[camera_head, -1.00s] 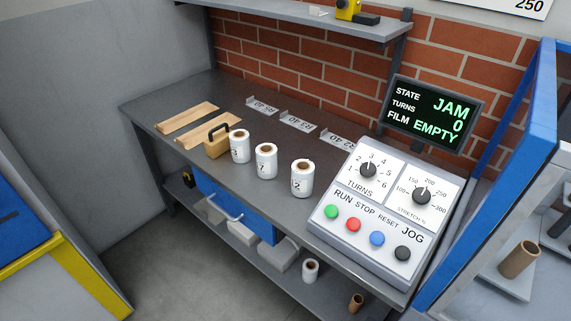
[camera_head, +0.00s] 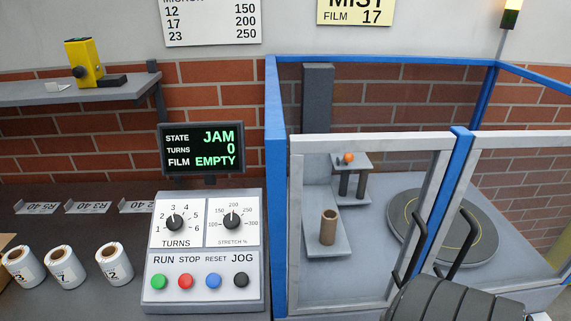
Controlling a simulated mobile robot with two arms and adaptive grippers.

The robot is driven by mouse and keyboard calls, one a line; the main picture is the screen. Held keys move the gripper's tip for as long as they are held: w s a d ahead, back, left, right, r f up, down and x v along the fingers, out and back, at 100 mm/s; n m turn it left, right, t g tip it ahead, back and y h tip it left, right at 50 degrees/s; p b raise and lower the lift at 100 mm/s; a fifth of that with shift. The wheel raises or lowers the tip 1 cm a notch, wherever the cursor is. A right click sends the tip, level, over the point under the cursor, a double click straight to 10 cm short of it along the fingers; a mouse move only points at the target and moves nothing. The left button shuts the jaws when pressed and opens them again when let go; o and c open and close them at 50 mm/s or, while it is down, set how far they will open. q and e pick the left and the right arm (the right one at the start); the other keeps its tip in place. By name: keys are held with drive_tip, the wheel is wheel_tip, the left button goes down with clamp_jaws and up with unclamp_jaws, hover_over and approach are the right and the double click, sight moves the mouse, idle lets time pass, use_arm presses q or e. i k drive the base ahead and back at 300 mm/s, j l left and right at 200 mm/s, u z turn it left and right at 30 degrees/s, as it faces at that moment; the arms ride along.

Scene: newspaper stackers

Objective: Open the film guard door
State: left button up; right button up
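A blue-framed guard enclosure (camera_head: 276,160) stands at the right. Its left door (camera_head: 297,215) has a pale grey frame with a clear pane and looks shut against the blue post. A black bar handle (camera_head: 414,252) is on that door's right side. Behind the pane are a grey column (camera_head: 318,100), a brown tube (camera_head: 328,226) standing on a shelf, and a small orange knob (camera_head: 348,158). A second grey-framed panel (camera_head: 510,138) with its own black handle (camera_head: 467,252) is to the right, in front of a round turntable (camera_head: 478,232). Neither gripper is in view.
A control panel (camera_head: 205,250) and a screen (camera_head: 203,150) reading JAM and EMPTY stand left of the enclosure. Several white rolls (camera_head: 63,267) are on the bench. A dark ribbed shape (camera_head: 455,300) covers the lower front of the doors; I cannot tell what it is.

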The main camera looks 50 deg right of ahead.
sight(441, 144)
drive_tip(key=z, duration=2)
